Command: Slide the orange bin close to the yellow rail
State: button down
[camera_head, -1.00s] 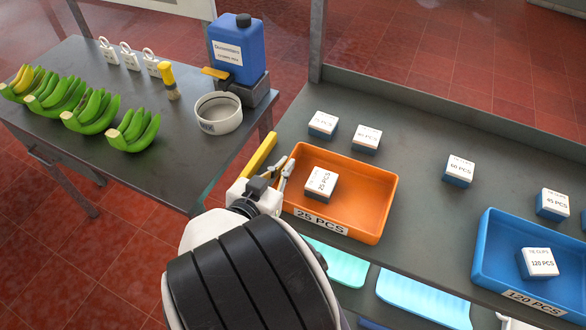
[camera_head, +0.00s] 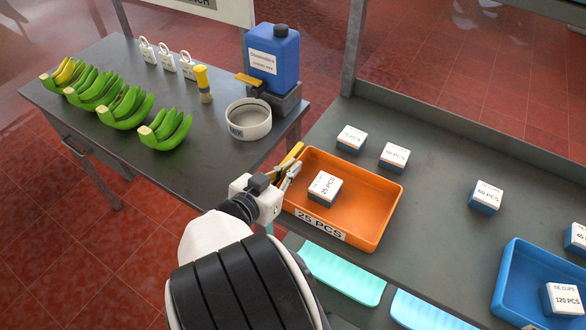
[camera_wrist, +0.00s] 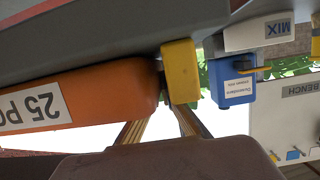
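The orange bin (camera_head: 372,222), labelled 25 PCS, sits on the right-hand grey table with a white-topped box (camera_head: 325,188) inside. The yellow rail (camera_head: 291,157) runs beside its left wall, with only a narrow gap between them. In the wrist view, which is upside down, the bin (camera_wrist: 100,90) and the rail (camera_wrist: 180,72) are almost side by side. My gripper (camera_head: 288,176) is at the bin's left wall. In the wrist view its two fingers (camera_wrist: 160,118) straddle that wall and converge on it; their tips are hidden.
A blue bin (camera_head: 510,285) stands at the right. Several small boxes (camera_head: 394,156) sit behind the orange bin. The left table (camera_head: 190,120) holds bananas, a bowl (camera_head: 249,119) and a blue jug (camera_head: 273,55). Teal trays (camera_head: 342,273) are below the front edge.

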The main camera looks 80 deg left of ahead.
jog(key=shift+s+a, duration=0.3)
jog(key=shift+s, duration=0.3)
jog(key=c, duration=2.3)
grip_release()
jog(key=shift+s, duration=0.15)
jog(key=shift+o, duration=0.6)
jog(key=shift+s+d+r, duration=0.25)
jog(key=shift+s+d, duration=0.15)
jog(key=shift+d, duration=0.1)
jog(key=w+d+v, duration=0.1)
jog(key=v, duration=0.9)
jog(key=shift+r, duration=0.1)
